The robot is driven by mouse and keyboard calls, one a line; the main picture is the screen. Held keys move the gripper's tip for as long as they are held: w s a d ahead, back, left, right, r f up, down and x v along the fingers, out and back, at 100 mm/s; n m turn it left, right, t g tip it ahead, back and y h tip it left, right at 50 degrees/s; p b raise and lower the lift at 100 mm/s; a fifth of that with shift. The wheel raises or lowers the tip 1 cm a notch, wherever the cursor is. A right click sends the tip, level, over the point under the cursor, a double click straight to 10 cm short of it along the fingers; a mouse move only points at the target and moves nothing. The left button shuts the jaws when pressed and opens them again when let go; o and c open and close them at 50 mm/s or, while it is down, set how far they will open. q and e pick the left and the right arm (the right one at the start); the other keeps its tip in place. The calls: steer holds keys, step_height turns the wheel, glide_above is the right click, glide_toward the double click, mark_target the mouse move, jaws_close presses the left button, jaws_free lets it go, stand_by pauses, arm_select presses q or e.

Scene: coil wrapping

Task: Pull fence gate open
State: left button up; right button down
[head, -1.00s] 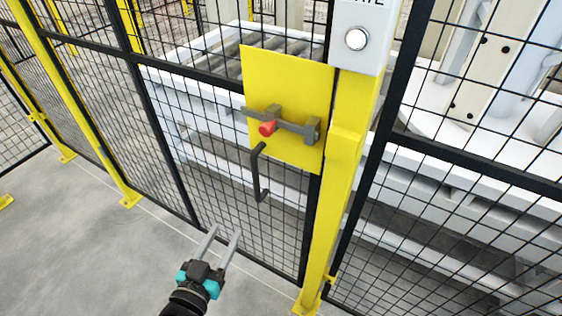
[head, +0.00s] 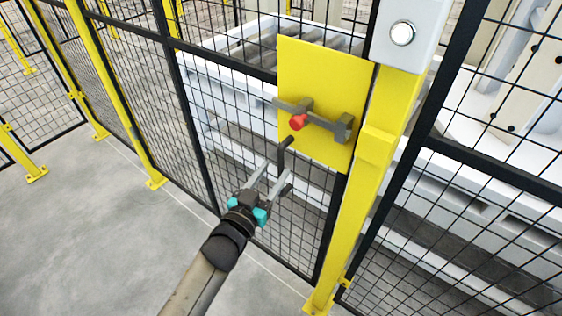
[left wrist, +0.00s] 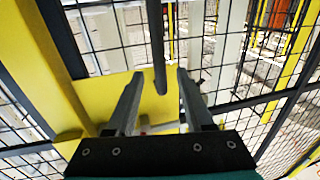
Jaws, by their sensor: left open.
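The fence gate (head: 243,118) is a black mesh panel that stands in line with the yellow post. It carries a yellow plate (head: 322,82) with a grey bolt latch (head: 322,119) and a red knob (head: 298,122). The black bar handle (head: 286,146) sits below the latch, partly hidden by my fingers; it also shows in the left wrist view (left wrist: 157,45). My left gripper (head: 278,170) is open at the handle. In the left wrist view the handle bar lies between the two fingertips (left wrist: 160,75), with gaps on both sides. My right gripper is not in view.
The yellow post (head: 370,160) with a white button box (head: 412,35) stands right of the gate. White conveyor frames stand behind the mesh. The grey floor (head: 100,240) in front of the fence is clear.

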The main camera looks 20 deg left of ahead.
mark_target(279, 164)
arm_select(q)
steer(key=shift+w+d+b, duration=0.15)
steer(key=shift+w+d, duration=0.05)
steer(key=shift+w, duration=1)
steer(key=shift+w+d+b, duration=0.15)
steer(key=shift+w+d, duration=0.05)
steer(key=shift+w, duration=1)
jaws_close()
